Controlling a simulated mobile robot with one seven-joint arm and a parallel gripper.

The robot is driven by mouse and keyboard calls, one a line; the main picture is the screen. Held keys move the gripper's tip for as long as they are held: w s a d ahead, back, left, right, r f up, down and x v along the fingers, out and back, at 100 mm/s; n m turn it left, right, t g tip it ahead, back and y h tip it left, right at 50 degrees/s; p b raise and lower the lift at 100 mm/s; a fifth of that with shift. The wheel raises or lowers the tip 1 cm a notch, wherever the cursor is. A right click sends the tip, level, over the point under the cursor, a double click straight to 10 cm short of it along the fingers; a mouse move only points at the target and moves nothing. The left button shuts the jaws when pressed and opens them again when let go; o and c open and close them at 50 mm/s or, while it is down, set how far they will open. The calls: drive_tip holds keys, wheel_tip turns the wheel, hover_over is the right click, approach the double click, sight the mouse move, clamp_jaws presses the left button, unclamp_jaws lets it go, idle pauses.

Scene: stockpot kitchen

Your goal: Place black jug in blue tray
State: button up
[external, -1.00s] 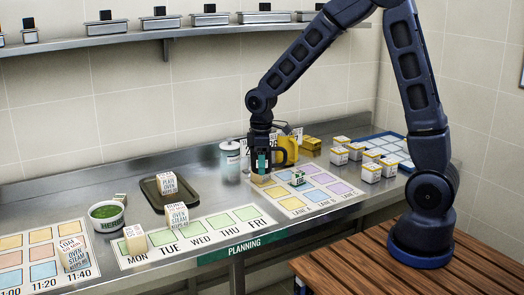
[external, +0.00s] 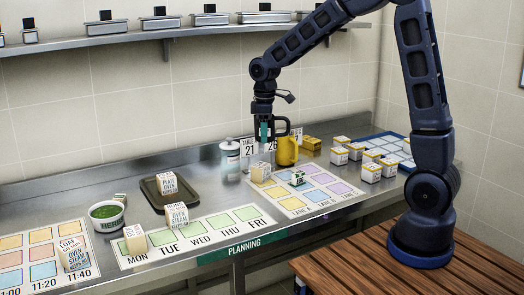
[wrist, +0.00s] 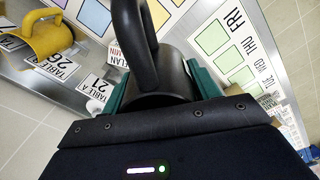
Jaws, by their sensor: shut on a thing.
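My gripper (external: 267,131) is above the back of the counter with its teal fingers closed around the black jug (external: 282,126). The wrist view shows the jug (wrist: 162,78) between the two fingers (wrist: 160,92), its loop handle toward the top. In the external view the jug is mostly hidden by the gripper, with the handle showing on the right. It is held clear of the counter. The blue tray (external: 372,136) lies at the right back of the counter, beyond the small boxes, and looks divided into light cells.
A yellow jug (external: 287,152) stands just below and right of my gripper, near table number cards (external: 248,147). Several small white boxes (external: 340,156) stand in front of and beside the tray. A lane mat (external: 318,190) lies in front.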

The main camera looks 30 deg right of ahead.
drive_tip(key=w+d+m, duration=0.3)
drive_tip(key=w+d, duration=0.8)
drive_tip(key=d, duration=0.5)
drive_tip(key=m, duration=0.8)
hover_over(386, 145)
wheel_tip(386, 145, down, 20)
drive_tip(key=shift+r, duration=0.25)
drive_tip(key=shift+f, duration=0.1)
drive_tip(key=o, duration=0.9)
drive_tip(key=shift+o, duration=1)
